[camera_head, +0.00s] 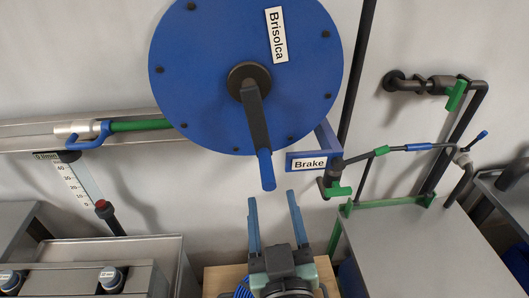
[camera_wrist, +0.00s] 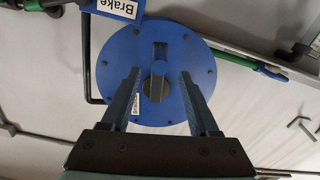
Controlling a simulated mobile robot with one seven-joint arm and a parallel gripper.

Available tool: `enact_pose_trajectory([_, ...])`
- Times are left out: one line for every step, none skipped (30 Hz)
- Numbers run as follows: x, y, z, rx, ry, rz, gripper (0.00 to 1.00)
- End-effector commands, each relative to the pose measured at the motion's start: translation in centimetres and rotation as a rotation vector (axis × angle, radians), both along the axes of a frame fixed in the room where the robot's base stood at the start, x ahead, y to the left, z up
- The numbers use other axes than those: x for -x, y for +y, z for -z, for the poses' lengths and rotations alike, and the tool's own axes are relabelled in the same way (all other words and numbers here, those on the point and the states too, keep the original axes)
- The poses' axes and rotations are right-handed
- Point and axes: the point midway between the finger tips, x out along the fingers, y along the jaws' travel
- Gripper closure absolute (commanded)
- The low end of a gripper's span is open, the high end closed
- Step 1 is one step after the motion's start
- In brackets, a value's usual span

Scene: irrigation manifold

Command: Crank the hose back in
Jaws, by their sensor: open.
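The hose reel is a large blue disc (camera_head: 205,70) on the wall with a "Brisolca" label. Its dark crank arm (camera_head: 252,110) runs down from the hub to a blue handle (camera_head: 265,170). The reel also shows in the wrist view (camera_wrist: 185,75). The green hose (camera_head: 142,124) leaves the reel at its left and ends in a grey and blue nozzle (camera_head: 88,132). My gripper (camera_head: 275,205) is open and empty below the crank handle, apart from it. In the wrist view, the reel lies beyond my open fingers (camera_wrist: 158,95).
A blue bracket labelled "Brake" (camera_head: 310,163) sits at the reel's lower right. Dark pipes with green valve handles (camera_head: 455,95) are on the right wall. A grey bench (camera_head: 410,250) stands at right, a grey tray (camera_head: 120,250) at lower left.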

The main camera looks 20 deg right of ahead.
Motion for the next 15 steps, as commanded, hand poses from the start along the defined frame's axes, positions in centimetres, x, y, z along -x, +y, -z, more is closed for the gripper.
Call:
enact_pose_trajectory([-0.7,-0.3,-0.3,0.001,-0.003,0.000,0.39])
enact_pose_trajectory([-1.2,-0.4,-0.3,0.002,-0.002,0.001,0.39])
enact_pose_trajectory([-1.9,-0.6,-0.4,0.002,-0.003,0.000,0.39])
enact_pose_trajectory([-2.5,-0.8,-0.4,0.002,-0.003,0.000,0.39])
enact_pose_trajectory([-3.0,-0.9,-0.4,0.002,-0.003,0.000,0.39])
enact_pose_trajectory([-3.8,-1.1,-0.5,0.003,-0.002,0.000,0.39])
enact_pose_trajectory([-4.4,-1.3,-0.5,0.003,-0.002,0.000,0.39])
enact_pose_trajectory([-4.9,-1.5,-0.4,0.003,-0.002,0.001,0.39])
enact_pose_trajectory([-5.7,-1.7,-0.5,0.002,-0.002,0.000,0.39])
enact_pose_trajectory([-6.3,-1.8,-0.4,0.002,-0.002,0.000,0.39])
enact_pose_trajectory([-6.8,-2.0,-0.5,0.002,-0.003,-0.001,0.39])
enact_pose_trajectory([-7.5,-2.2,-0.4,0.001,-0.003,0.000,0.39])
enact_pose_trajectory([-8.0,-2.3,-0.4,0.002,-0.002,0.001,0.39])
enact_pose_trajectory([-8.4,-2.5,-0.4,0.002,-0.002,0.001,0.39])
enact_pose_trajectory([-9.0,-2.6,-0.4,0.002,-0.001,0.001,0.39])
